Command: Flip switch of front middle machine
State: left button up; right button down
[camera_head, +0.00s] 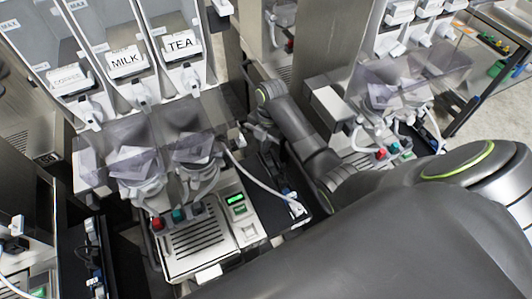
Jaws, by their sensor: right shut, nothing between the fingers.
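The machine (195,245) at the front middle has a slotted drip tray, red and teal buttons and a lit green display (236,199). Smoky hoppers stand above it. I cannot make out its switch for certain. My right arm comes in from the lower right and reaches behind and right of this machine. My right gripper (256,137) is small and dark there, partly lost against dark parts. It looks shut and empty, and apart from the display and buttons. My left gripper is not in view.
Dispensers labelled MILK (126,60) and TEA (182,43) stand behind the machine. A white cable ends in a plug (295,208) at its right. Another machine (382,135) stands farther right. My large arm link covers the lower right.

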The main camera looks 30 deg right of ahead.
notch_tip(320, 180, up, 3)
jog(key=shift+f+p, duration=0.2)
jog(key=shift+p, duration=0.7)
jog(key=shift+r, duration=2.1)
